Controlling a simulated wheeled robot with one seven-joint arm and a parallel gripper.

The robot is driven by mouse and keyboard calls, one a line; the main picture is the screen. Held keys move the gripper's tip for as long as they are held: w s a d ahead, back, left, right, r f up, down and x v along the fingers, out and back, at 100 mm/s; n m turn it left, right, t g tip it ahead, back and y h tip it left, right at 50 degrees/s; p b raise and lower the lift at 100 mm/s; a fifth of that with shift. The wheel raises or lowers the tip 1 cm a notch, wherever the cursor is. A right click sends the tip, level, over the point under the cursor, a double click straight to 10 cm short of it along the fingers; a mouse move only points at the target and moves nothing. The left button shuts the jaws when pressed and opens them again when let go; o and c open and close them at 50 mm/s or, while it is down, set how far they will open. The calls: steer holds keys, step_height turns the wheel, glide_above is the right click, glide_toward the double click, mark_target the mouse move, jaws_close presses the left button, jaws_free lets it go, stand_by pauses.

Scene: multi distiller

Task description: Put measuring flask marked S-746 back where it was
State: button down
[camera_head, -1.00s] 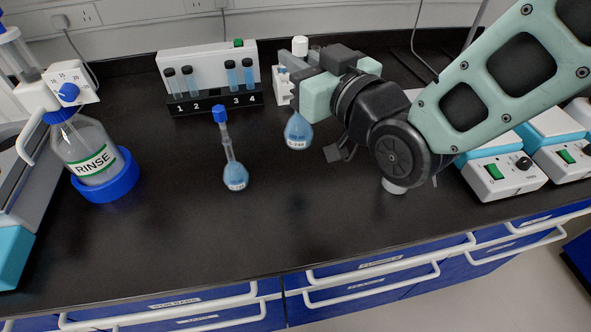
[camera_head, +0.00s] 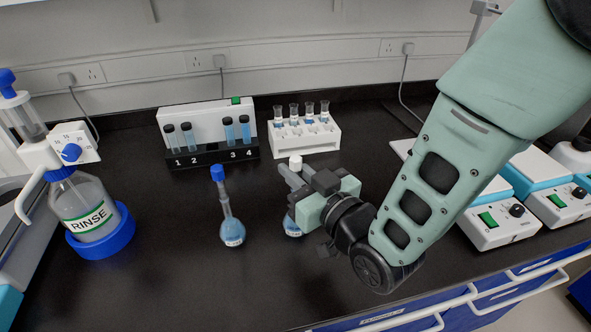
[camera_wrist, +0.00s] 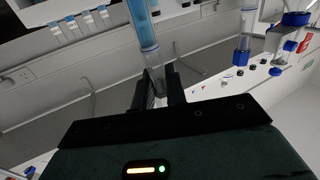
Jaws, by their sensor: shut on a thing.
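The flask with a white cap (camera_head: 296,161) is in my gripper (camera_head: 296,184). Its round bulb (camera_head: 292,228) holds blue liquid and is partly hidden by my gripper, so its label cannot be read now; a second earlier it looked like S-746. In the wrist view, my gripper (camera_wrist: 157,92) is shut on the flask's clear neck (camera_wrist: 151,62). I cannot tell whether the bulb touches the bench. A similar flask with a blue stopper (camera_head: 226,205) stands on the bench to its left, apart from it.
Behind stand a numbered rack (camera_head: 213,152) with dark-capped vials and a white rack (camera_head: 304,137) with several tubes. The RINSE bottle (camera_head: 88,212) sits in a blue ring at left. White-and-teal devices (camera_head: 492,215) stand at right. The front bench is clear.

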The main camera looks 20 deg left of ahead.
steer(key=shift+f+b, duration=0.2)
steer(key=shift+b, duration=0.1)
steer(key=c, duration=1.4)
jaws_free()
steer(key=shift+c, duration=0.2)
steer(key=shift+r, duration=0.1)
steer(key=shift+r+p, duration=0.25)
steer(key=shift+p, duration=0.15)
steer(key=p+v, duration=0.8)
steer(key=v, duration=0.4)
